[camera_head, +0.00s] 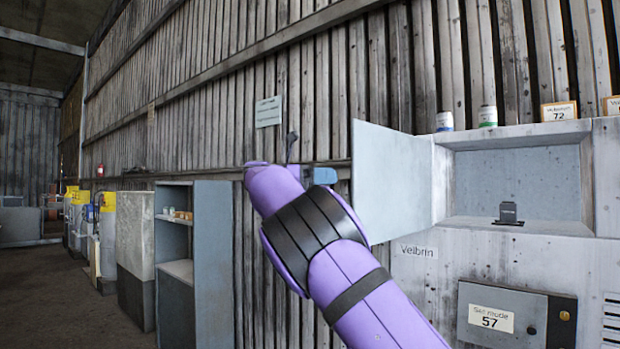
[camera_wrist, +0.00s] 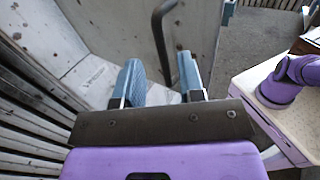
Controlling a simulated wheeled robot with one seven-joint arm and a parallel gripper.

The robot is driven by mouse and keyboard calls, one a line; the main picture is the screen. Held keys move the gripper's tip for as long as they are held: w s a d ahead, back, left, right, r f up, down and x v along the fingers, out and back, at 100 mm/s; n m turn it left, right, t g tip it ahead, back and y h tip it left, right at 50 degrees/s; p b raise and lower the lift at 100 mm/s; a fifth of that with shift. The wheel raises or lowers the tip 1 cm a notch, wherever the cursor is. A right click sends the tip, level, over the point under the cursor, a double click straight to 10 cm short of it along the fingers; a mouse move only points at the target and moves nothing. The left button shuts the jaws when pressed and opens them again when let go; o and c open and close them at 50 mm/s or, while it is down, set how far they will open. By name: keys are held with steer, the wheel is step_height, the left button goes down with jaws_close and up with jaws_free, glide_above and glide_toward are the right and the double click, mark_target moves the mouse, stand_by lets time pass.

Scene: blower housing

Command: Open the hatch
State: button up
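The hatch door (camera_head: 390,180) stands swung out to the left of the housing, with its inner face toward the head camera. The opening (camera_head: 515,185) beside it is uncovered and shows a pale recess with a small dark piece (camera_head: 508,214) on its floor. In the wrist view a grey panel (camera_wrist: 205,25), apparently the door's outer face, carries a dark bent handle (camera_wrist: 158,35). My gripper (camera_wrist: 160,85) has its two blue fingers apart, with the handle's lower end near the gap; I see no grip on it. In the head view my arm hides most of the gripper.
The housing front bears a "Velbrin" label (camera_head: 418,251) and a dark panel (camera_head: 515,318) marked 57. A grey shelf cabinet (camera_head: 213,260) stands left of my arm. Open floor (camera_head: 60,300) lies farther left.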

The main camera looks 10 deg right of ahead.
steer(key=shift+v, duration=2.4)
